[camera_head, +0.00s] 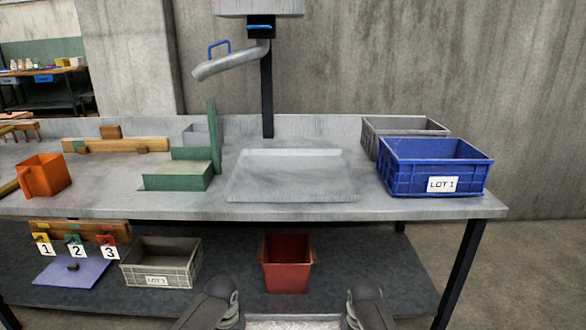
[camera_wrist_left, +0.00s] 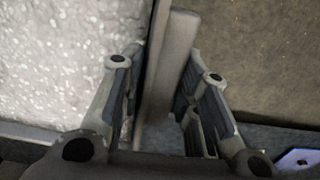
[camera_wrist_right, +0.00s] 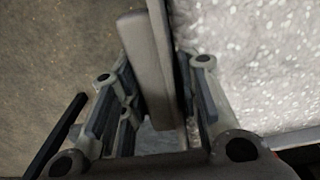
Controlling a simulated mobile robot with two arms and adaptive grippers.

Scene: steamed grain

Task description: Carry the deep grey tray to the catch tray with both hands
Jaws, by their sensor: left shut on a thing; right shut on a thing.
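The deep grey tray (camera_head: 293,317) shows only as a strip at the bottom edge of the head view, with pale, grainy contents. My left gripper (camera_head: 236,305) is shut on its left grip bar (camera_wrist_left: 176,60), seen in the left wrist view. My right gripper (camera_head: 353,303) is shut on its right grip bar (camera_wrist_right: 146,62), seen in the right wrist view. Most of the tray is out of the head view. A flat, light grey tray (camera_head: 290,188), apparently the catch tray, lies on the bench below the spout. The held tray is in front of the bench, apart from it.
The bench (camera_head: 430,208) has a blue LOT 1 crate (camera_head: 400,183) and a grey crate (camera_head: 375,125) on the right. Green sheet-metal pieces (camera_head: 180,180) stand left of the flat tray. The spout (camera_head: 230,62) hangs above. A red bin (camera_head: 287,277) stands on the lower shelf.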

